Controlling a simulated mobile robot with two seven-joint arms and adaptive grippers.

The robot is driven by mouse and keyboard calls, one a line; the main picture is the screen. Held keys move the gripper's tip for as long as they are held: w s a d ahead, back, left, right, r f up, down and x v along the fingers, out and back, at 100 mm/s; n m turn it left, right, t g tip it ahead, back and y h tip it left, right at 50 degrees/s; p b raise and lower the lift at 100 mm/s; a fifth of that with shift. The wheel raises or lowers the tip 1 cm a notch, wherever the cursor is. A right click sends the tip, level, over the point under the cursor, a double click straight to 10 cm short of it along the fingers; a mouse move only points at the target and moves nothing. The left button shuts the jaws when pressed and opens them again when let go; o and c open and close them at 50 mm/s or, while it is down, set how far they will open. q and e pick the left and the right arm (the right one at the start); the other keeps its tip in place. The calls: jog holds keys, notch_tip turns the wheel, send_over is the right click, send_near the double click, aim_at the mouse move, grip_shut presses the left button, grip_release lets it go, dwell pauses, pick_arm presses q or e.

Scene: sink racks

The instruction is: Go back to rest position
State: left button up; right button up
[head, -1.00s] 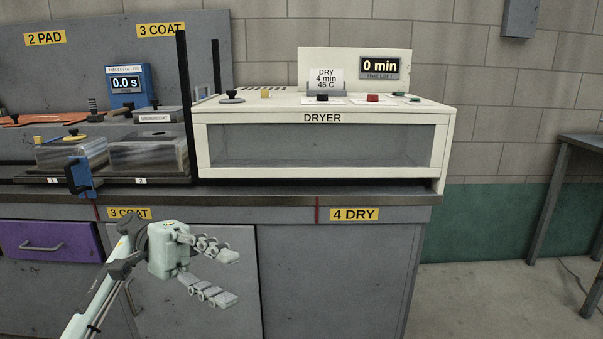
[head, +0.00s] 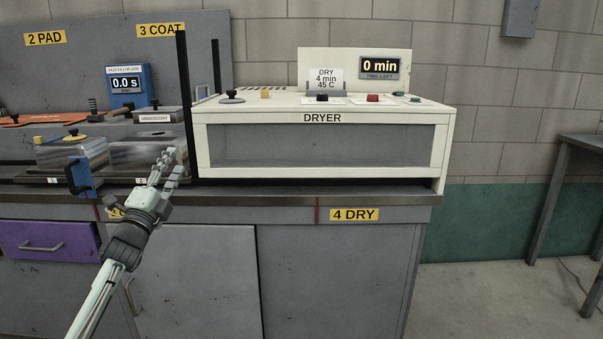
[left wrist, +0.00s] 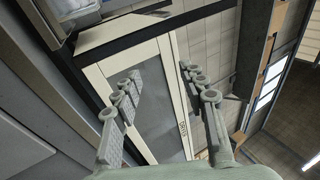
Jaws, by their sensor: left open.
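My left gripper (head: 166,172) is raised in front of the counter edge, left of the dryer and over the lower right part of the coating bins in the head view. In the left wrist view my left gripper (left wrist: 160,95) has its two fingers apart with nothing between them. The white dryer (head: 320,174) stands beyond it; its framed window front also shows tilted in the left wrist view (left wrist: 150,90). My right gripper is in neither view.
Two clear bins (head: 140,155) with a blue clip (head: 82,178) sit left of the dryer. A blue timer (head: 126,88) reads 0.0 s. The counter edge (head: 380,198) runs below the dryer. A grey table (head: 585,143) stands at right; floor between is clear.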

pick_arm(q)
jog(key=s+a+f+n+g+y, duration=0.1)
jog(key=a+f+n+g+y, duration=0.4)
jog(key=f+n, duration=0.55)
jog(key=s+a+f+n+g+y, duration=0.1)
jog(key=a+f+n+g+y, duration=0.1)
jog(key=a+f+n+g, duration=0.6)
jog(key=s+d+f, duration=0.2)
jog(key=s+f, duration=0.2)
jog(key=f, duration=0.3)
jog(key=s+d+f+g, duration=0.1)
jog(key=s+d+f, duration=0.2)
jog(key=f, duration=0.4)
jog(key=s+d+f, duration=0.2)
jog(key=s+f, duration=0.2)
jog(key=f, duration=0.3)
jog(key=s+d+f+g, duration=0.2)
jog(key=s+f, duration=0.6)
jog(key=s, duration=0.4)
jog(key=s+d+f+g+h, duration=0.1)
jog(key=s+d+f+g, duration=0.1)
jog(key=s+f, duration=0.6)
jog(key=s+d+f+g+h, duration=0.1)
jog(key=s+d+f, duration=0.3)
jog(key=s, duration=1.3)
notch_tip(320, 180, down, 4)
jog(key=shift+s+d+g, duration=0.25)
jog(key=shift+s+g, duration=0.05)
jog(key=shift+g, duration=0.4)
